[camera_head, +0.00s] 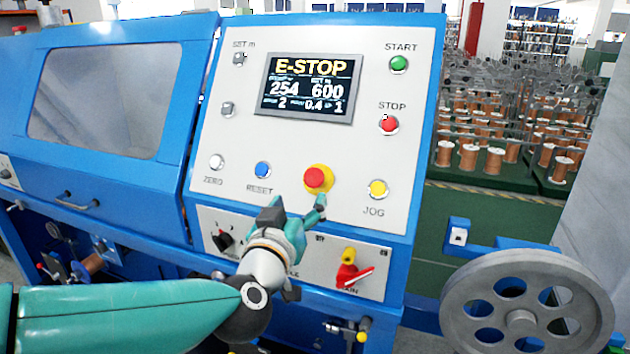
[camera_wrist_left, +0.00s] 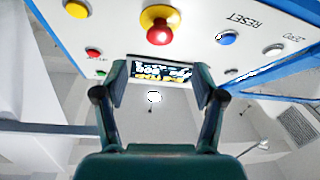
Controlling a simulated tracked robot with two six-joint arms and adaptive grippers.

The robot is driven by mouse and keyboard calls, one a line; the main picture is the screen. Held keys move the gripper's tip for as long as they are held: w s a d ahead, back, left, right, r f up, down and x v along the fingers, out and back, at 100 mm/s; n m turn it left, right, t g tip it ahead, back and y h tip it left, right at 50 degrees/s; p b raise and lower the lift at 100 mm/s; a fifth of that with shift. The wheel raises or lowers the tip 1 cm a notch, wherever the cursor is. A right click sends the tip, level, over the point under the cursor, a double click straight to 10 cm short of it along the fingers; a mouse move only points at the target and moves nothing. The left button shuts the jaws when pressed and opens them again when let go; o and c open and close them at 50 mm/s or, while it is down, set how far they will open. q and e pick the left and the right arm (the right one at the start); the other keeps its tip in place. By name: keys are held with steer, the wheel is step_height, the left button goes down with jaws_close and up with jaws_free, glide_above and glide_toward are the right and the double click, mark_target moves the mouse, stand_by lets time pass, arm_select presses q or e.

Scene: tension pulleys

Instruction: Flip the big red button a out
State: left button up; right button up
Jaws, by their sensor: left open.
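The big red button (camera_head: 314,178) sits on a yellow collar in the lower middle of the sloped white panel (camera_head: 225,130). In the left wrist view the red button (camera_wrist_left: 159,33) appears upside down at the top centre, ahead of the fingers. My left gripper (camera_head: 296,208) is just below the button in the head view, its fingers apart. In the left wrist view the gripper (camera_wrist_left: 160,78) is open with nothing between its fingers, and I see no contact with the button. The screen (camera_head: 308,88) reads E-STOP. My right gripper is not in view.
The panel has green START (camera_head: 399,64), red STOP (camera_head: 389,124), yellow JOG (camera_head: 377,189), blue RESET (camera_head: 262,170) and white ZERO (camera_head: 217,162) buttons. A red-yellow main switch (camera_head: 350,272) is below. A grey spoked wheel (camera_head: 462,318) stands at the lower right.

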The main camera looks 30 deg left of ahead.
mark_target(313, 180)
arm_select(q)
steer(key=x, duration=1.1)
steer(key=shift+w+f, duration=0.1)
steer(key=shift+w, duration=0.1)
steer(key=shift+c, duration=0.4)
